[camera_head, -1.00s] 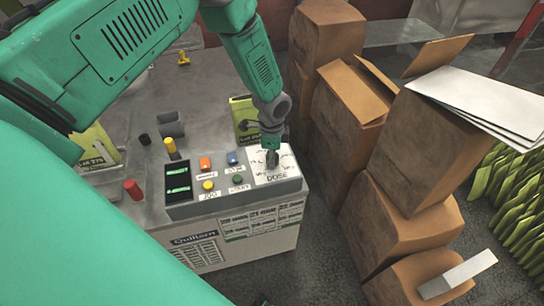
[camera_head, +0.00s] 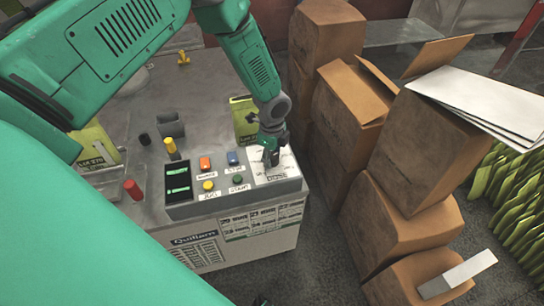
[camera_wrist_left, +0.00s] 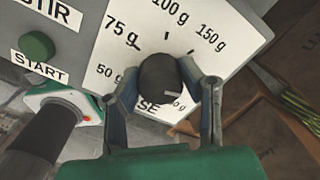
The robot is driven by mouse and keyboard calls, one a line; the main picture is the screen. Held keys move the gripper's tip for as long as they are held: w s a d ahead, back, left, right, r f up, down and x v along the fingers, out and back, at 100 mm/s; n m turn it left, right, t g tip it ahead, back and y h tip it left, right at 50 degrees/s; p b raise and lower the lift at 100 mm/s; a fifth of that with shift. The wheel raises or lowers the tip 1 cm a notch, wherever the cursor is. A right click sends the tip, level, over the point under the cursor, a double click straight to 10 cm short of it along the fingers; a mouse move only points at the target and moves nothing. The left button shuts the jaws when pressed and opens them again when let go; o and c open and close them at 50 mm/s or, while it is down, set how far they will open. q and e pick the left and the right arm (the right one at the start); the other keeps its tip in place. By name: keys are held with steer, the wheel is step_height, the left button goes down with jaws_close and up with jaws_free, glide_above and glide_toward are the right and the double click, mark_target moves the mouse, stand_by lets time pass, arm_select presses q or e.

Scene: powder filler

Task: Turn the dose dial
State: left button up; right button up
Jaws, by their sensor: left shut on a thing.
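The dose dial is a dark round knob (camera_wrist_left: 158,78) on a white scale plate (camera_wrist_left: 225,50) marked 50, 75, 100 and 150 g, with another mark partly covered. In the wrist view my left gripper (camera_wrist_left: 163,70) is shut on the knob, one finger on each side. In the head view the left gripper (camera_head: 270,158) reaches down onto the right end of the control panel and hides most of the dial. My right gripper is not in view.
The panel carries a green START button (camera_head: 238,180), a yellow button (camera_head: 208,185), a blue button (camera_head: 233,158) and an orange one (camera_head: 205,163). A red knob (camera_head: 133,189) stands at left. Stacked cardboard boxes (camera_head: 350,140) stand close to the right of the machine.

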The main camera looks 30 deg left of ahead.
mark_target(273, 154)
arm_select(q)
steer(key=shift+w+r, duration=0.15)
steer(key=shift+w, duration=0.15)
steer(key=o, duration=1.1)
steer(key=shift+o, duration=0.2)
steer(key=shift+s, duration=0.1)
step_height(273, 154, up, 12)
steer(key=shift+f, duration=0.2)
steer(key=s+d+f+n+h, duration=0.1)
steer(key=s+d+f+n, duration=0.35)
steer(key=s+f, duration=0.3)
steer(key=s+f+n, duration=0.2)
steer(key=s+n, duration=0.4)
steer(key=s, duration=0.5)
steer(key=s+a+f+n+y, duration=0.1)
steer(key=s+n, duration=0.5)
steer(key=s, duration=0.6)
steer(key=shift+f+t, duration=0.3)
steer(key=shift+f, duration=0.15)
